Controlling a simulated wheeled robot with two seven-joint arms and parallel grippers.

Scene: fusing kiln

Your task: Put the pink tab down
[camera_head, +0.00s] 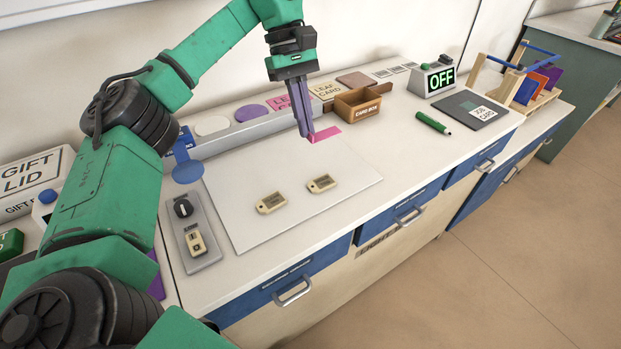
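The pink tab (327,133) is a small flat pink piece at the tips of my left gripper (307,135). The gripper's purple fingers point down and are closed on the tab's left end. The tab is over the back part of the white board (235,200); I cannot tell whether it touches the board. Two beige tags, a left one (271,202) and a right one (321,183), lie on the board in front of the gripper. My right gripper is not in view.
A brown card box (358,108) stands behind and right of the tab. A grey switch panel (190,235) lies left of the board, with a blue round paddle (188,171) behind it. A green marker (433,123) lies to the right. The board's right side is clear.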

